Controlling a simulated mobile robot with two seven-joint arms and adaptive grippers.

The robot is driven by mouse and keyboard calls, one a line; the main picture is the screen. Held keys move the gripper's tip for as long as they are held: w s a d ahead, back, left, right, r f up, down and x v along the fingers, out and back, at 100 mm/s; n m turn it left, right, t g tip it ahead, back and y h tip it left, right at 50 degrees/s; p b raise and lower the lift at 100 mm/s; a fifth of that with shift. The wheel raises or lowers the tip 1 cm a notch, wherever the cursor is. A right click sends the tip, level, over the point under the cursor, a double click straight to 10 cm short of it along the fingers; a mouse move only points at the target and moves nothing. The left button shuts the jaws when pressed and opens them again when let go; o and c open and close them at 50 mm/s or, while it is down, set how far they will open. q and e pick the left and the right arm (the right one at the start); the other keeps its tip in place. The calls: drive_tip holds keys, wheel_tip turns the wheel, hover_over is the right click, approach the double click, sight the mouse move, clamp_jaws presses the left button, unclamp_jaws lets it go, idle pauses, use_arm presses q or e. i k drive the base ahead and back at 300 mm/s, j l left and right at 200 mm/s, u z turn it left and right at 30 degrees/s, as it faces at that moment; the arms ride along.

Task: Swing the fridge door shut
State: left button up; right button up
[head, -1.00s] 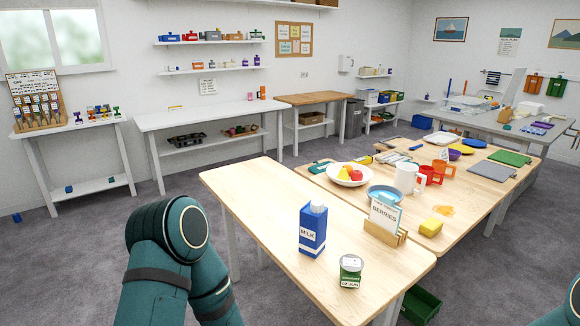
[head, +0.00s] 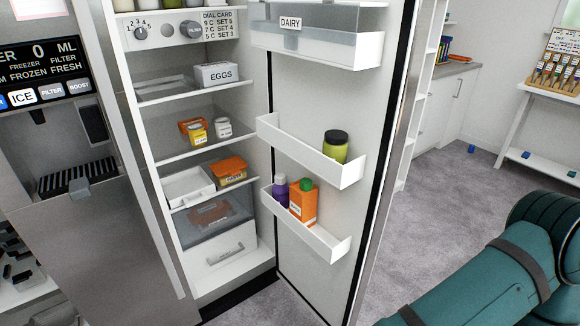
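The fridge door (head: 345,85) stands open in the head view, with its inner side and bins facing me. Its upper bin is labelled DAIRY (head: 291,22). The middle bin (head: 290,148) holds a green jar (head: 336,150). The lower bin (head: 325,247) holds a purple bottle (head: 281,190) and an orange carton (head: 303,205). The open fridge compartment (head: 205,150) shows to the left of the door. A teal arm of mine crosses the lower right corner, to the right of the door. Neither gripper is in view.
The closed freezer side (head: 100,230) with its ICE dispenser panel stands at the left. An egg box (head: 216,74) and small tubs sit on the fridge shelves. A white side table (head: 540,130) stands at the far right.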

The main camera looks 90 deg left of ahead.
sight(354, 68)
drive_tip(key=i+j+u, duration=0.2)
drive_tip(key=i+u, duration=0.25)
drive_tip(key=i+j+u, duration=0.1)
drive_tip(key=u, duration=0.3)
drive_tip(key=i, duration=1.6)
drive_tip(key=i+u, duration=0.35)
drive_tip(key=u, duration=0.15)
drive_tip(key=i+l+u, duration=0.25)
drive_tip(key=u, duration=1.8)
drive_tip(key=i+u, duration=0.1)
drive_tip(key=u, duration=0.3)
drive_tip(key=i+j+u, duration=0.1)
drive_tip(key=u, duration=0.3)
drive_tip(key=i+u, duration=0.15)
drive_tip(key=u, duration=0.3)
drive_tip(key=i, duration=0.15)
drive_tip(key=k+j, duration=0.1)
drive_tip(key=j, duration=0.3)
